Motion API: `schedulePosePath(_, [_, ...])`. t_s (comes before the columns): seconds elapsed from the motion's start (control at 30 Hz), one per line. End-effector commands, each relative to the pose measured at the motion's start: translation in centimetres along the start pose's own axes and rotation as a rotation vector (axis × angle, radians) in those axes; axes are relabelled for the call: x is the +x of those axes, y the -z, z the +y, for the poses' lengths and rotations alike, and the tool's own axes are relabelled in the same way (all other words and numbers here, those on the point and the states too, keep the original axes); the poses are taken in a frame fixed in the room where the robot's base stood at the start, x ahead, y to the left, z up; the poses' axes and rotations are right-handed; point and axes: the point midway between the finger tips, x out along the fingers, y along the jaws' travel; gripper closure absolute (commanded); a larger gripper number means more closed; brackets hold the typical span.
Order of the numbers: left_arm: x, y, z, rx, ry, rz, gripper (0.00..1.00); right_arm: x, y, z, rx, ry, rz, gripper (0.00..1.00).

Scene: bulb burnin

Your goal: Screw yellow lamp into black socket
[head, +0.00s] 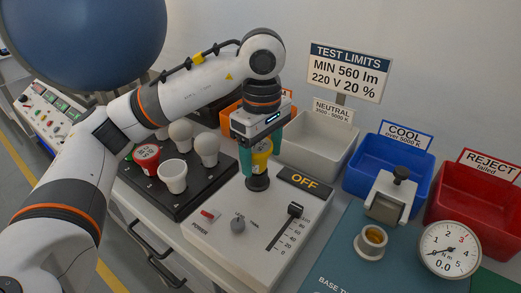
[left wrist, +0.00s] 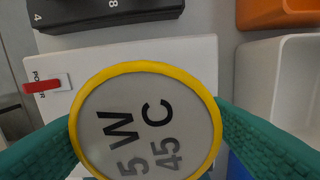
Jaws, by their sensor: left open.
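The yellow lamp (head: 262,158) stands upright at the black socket (head: 257,183) on the white test box; how deep it sits in the socket cannot be told. My left gripper (head: 260,148) points down over the lamp, its teal fingers open on either side of it. In the left wrist view the lamp's round face (left wrist: 146,120) has a yellow rim and the print "5 W" and "45 C". The fingers (left wrist: 146,138) lie close to the rim on both sides, and the socket is hidden beneath the lamp. My right gripper is not in view.
The test box (head: 215,245) carries a red power switch (head: 209,215), a knob (head: 238,224), a slider (head: 295,210) and an OFF display (head: 304,181). A black rack (head: 185,200) with several bulbs is at left. White, blue (head: 375,175) and red bins (head: 465,200) stand behind. A gauge (head: 449,249) is at right.

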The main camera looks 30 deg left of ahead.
Motion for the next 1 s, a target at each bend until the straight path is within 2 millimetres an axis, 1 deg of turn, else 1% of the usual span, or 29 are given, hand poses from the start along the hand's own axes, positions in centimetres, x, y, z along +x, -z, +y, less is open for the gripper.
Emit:
schedulePosePath(0.03, [0.0, 0.0, 0.0, -0.033, 0.000, 0.000, 0.31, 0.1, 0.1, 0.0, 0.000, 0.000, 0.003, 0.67])
schedulePosePath(0.13, [0.0, 0.0, 0.0, -0.062, 0.000, 0.000, 0.31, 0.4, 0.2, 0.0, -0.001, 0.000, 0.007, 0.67])
schedulePosePath(0.5, [0.0, 0.0, 0.0, -0.060, 0.000, 0.000, 0.31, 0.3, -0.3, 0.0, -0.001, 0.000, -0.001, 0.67])
schedulePosePath(0.73, [0.0, 0.0, 0.0, -0.059, 0.000, 0.000, 0.31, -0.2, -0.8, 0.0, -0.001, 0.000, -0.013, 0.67])
schedulePosePath(0.77, [0.0, 0.0, 0.0, -0.059, 0.000, 0.000, 0.34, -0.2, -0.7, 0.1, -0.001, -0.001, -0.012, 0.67])
schedulePosePath(0.9, [0.0, 0.0, -0.1, -0.059, 0.001, 0.000, 0.57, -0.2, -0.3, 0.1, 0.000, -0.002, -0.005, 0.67])
schedulePosePath(0.97, [0.0, 0.0, -0.1, -0.060, 0.003, 0.000, 0.67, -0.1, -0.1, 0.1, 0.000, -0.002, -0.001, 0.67])
schedulePosePath(1.0, [-0.1, 0.0, -0.1, -0.060, 0.003, 0.000, 0.70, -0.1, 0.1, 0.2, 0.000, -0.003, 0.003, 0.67])
